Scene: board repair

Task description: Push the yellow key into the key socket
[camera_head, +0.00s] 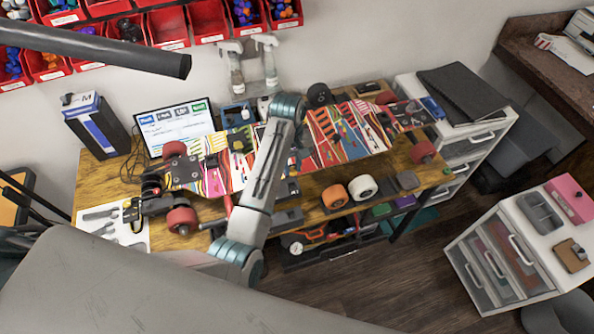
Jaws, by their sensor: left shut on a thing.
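A long skateboard deck with a colourful striped print (335,145) lies across the wooden workbench (95,185), with small dark parts on it. My left arm reaches up over the deck's middle. My left gripper (299,153) is low beside the arm's upper joint, over the deck, and mostly hidden by the arm. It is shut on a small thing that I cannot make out. I cannot pick out the yellow key or the key socket at this size; the arm covers part of the deck. My right gripper is not in view.
Red wheels (181,220) stand near the deck's left end. An orange wheel (335,196) and a white wheel (363,187) stand in front of the deck. A laptop (175,125) and spray bottles (268,65) are behind. A white drawer unit (495,265) stands at right.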

